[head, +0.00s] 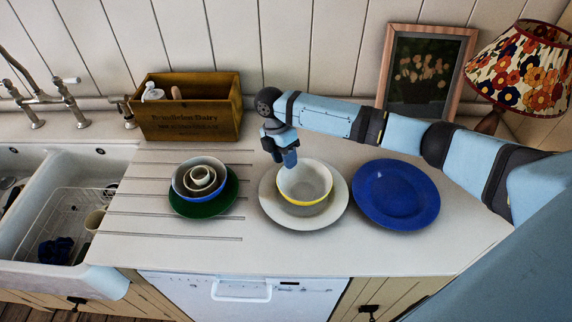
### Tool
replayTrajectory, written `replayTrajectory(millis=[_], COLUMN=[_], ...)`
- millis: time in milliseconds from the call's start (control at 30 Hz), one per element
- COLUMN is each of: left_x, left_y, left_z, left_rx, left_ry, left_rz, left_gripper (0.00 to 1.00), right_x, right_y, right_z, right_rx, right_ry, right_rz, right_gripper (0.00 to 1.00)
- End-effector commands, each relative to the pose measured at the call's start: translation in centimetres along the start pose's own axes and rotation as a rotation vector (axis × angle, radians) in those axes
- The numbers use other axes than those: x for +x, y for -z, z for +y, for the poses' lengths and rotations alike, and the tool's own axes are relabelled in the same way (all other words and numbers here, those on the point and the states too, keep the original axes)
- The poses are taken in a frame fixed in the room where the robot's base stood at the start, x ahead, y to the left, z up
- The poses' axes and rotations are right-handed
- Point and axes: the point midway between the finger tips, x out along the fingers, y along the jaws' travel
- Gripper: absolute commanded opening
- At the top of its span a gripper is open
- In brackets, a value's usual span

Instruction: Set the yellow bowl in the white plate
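The yellow bowl (306,185), pale inside with a yellow band showing at its front, is upright over the white plate (337,214). It looks to be within the plate's rim; whether its base touches the plate is hard to tell. My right gripper (288,160) points down at the bowl's back left rim, with its fingertips at or just over that rim. Its fingers look close together, but whether they pinch the rim cannot be made out. My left gripper is not in view.
A blue plate (398,195) lies close to the right of the white plate. A green plate (205,208) with nested bowls (199,180) stands to the left. A wooden box (189,108), a framed picture (424,72) and a lamp (522,65) stand behind. A sink (52,195) is at the far left.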

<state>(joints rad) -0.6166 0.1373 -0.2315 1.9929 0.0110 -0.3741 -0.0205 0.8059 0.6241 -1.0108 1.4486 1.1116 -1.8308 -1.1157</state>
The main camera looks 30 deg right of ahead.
Motion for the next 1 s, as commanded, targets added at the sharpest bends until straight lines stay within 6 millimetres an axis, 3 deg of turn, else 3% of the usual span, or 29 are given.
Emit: replayTrajectory(millis=[200, 433, 600, 1000], left_x=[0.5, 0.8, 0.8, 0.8], left_y=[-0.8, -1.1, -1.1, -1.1], left_z=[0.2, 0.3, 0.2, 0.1], left_rx=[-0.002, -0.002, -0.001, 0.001], left_ry=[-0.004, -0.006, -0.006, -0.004], left_rz=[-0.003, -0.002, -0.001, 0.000], left_gripper=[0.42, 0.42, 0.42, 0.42], right_x=[-4.9, -8.8, -9.9, -10.0], right_y=[0.1, 0.1, 0.1, 0.1], right_z=[0.1, 0.1, 0.0, 0.0], right_rx=[-0.001, -0.001, -0.001, 0.000], right_ry=[-0.005, -0.002, 0.000, 0.000], right_rz=[0.001, 0.000, 0.000, 0.000], right_gripper=[0.39, 0.39, 0.39, 0.39])
